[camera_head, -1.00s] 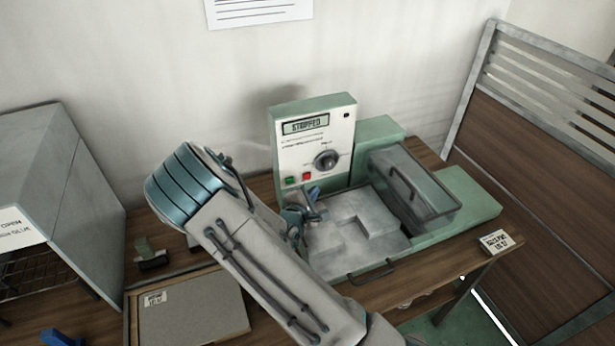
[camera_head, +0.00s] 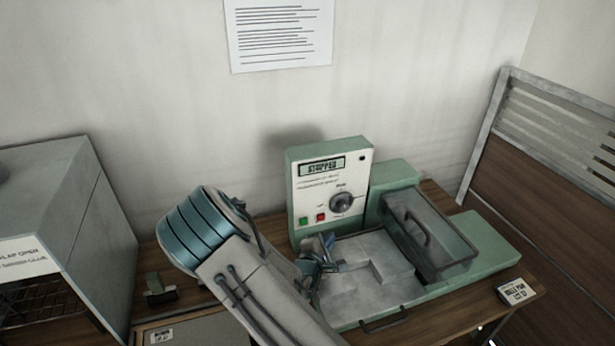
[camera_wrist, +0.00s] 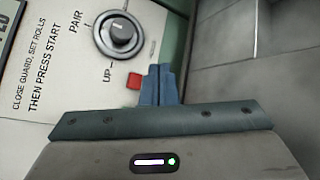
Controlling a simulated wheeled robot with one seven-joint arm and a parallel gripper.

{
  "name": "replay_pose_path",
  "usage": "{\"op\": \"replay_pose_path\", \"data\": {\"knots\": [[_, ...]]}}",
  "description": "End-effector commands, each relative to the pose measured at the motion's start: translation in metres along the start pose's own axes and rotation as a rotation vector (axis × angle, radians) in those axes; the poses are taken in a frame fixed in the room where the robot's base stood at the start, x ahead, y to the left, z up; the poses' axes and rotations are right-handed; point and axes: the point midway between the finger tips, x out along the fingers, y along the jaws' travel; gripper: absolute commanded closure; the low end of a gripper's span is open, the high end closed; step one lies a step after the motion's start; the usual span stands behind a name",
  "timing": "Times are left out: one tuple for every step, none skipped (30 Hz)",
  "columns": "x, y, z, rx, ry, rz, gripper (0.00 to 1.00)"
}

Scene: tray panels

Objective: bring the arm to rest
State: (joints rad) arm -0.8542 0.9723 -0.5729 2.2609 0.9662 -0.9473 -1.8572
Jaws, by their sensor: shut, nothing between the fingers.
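My gripper (camera_head: 328,241) is in front of the control panel (camera_head: 331,180) of a green machine, low and close to its buttons. In the wrist view the blue fingers (camera_wrist: 158,72) are together and empty, beside the red button (camera_wrist: 133,81) in the picture. Whether they touch the panel I cannot tell. The panel's display (camera_head: 322,167) reads STOPPED. A dial (camera_head: 343,202) and a green button (camera_head: 303,222) are also on the panel. My arm crosses the lower middle of the head view and hides part of the bench.
A clear guard with a handle (camera_head: 413,222) stands at the machine's right, beside a grey metal bed (camera_head: 378,245). A small labelled box (camera_head: 517,291) sits at the bench's right. A grey cabinet (camera_head: 105,225) stands at left.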

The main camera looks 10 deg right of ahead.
Motion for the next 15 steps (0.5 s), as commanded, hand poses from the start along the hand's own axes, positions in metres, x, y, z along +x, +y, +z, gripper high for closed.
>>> {"op": "replay_pose_path", "data": {"knots": [[0.000, 0.000, 0.000, 0.001, 0.000, 0.000, 1.00], [0.000, 0.000, 0.000, 0.004, 0.001, -0.003, 1.00], [0.000, 0.000, 0.000, 0.014, 0.005, -0.009, 1.00], [0.000, 0.000, 0.000, 0.027, 0.010, -0.018, 1.00], [0.000, 0.000, 0.000, 0.045, 0.016, -0.030, 1.00], [0.000, 0.000, 0.000, 0.077, 0.029, -0.052, 1.00], [-0.001, 0.000, 0.000, 0.109, 0.042, -0.073, 1.00], [-0.001, 0.000, -0.001, 0.146, 0.056, -0.099, 1.00], [-0.003, 0.000, -0.001, 0.202, 0.079, -0.138, 1.00], [-0.004, 0.000, -0.002, 0.250, 0.096, -0.170, 1.00], [-0.006, 0.001, -0.002, 0.298, 0.115, -0.204, 1.00], [-0.009, 0.003, -0.003, 0.364, 0.140, -0.249, 1.00], [-0.012, 0.005, -0.003, 0.414, 0.157, -0.283, 1.00], [-0.015, 0.006, -0.004, 0.462, 0.176, -0.317, 1.00], [-0.019, 0.009, -0.004, 0.523, 0.198, -0.362, 1.00]]}}
